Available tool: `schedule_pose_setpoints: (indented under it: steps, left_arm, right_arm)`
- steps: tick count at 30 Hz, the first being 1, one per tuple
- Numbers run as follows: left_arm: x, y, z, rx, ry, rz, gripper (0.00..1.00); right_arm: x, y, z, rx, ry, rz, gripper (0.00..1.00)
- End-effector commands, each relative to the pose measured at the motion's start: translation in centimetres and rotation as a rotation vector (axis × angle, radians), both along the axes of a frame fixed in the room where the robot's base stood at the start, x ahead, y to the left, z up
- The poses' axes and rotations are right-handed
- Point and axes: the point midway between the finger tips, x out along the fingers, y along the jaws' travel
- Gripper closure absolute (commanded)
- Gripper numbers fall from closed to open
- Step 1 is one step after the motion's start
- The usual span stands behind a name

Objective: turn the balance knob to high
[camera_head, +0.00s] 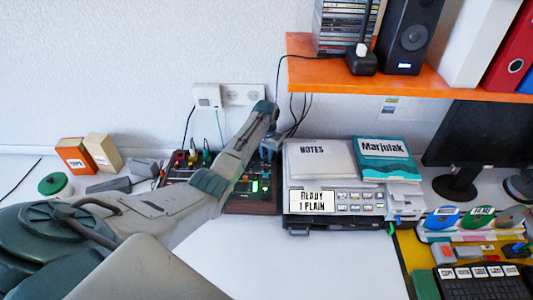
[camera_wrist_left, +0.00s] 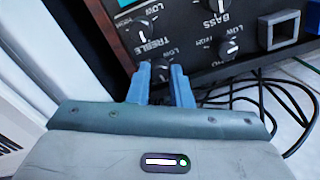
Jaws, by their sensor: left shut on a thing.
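A dark control panel with a red-brown frame (camera_head: 251,207) stands against the wall, partly hidden behind my left arm. In the left wrist view its face (camera_wrist_left: 185,30) shows several round black knobs with LOW and HIGH marks and the labels TREBLE and BASS. My left gripper (camera_head: 268,153) reaches down at the panel's right side. In the wrist view its blue fingers (camera_wrist_left: 163,75) are shut on a dark knob (camera_wrist_left: 162,73) just below the TREBLE label. I cannot read which knob is named balance. My right gripper is not in view.
A grey machine with a READY 1 PLAIN display (camera_head: 312,202) stands close to the panel's right. An orange shelf (camera_head: 400,75) hangs above it. Black cables (camera_wrist_left: 262,88) lie beside the panel. The white desk in front (camera_head: 270,255) is clear.

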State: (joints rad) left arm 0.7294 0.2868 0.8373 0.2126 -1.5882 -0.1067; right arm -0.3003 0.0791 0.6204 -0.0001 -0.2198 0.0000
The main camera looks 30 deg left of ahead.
Motion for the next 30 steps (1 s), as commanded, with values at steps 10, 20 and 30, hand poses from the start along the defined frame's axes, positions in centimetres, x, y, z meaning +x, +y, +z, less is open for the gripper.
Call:
schedule_pose_setpoints:
  steps: [10,20,30]
  left_arm:
    - [0.1,0.1,0.1,0.001,-0.003,0.002,0.6]
    - [0.0,0.1,-0.2,0.001,-0.002,0.072,0.6]
    - [0.0,0.1,-0.4,0.002,-0.003,0.43,0.6]
  right_arm:
    - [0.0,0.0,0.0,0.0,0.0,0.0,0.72]
    - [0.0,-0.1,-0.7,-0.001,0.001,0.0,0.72]
    - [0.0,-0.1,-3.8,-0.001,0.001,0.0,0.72]
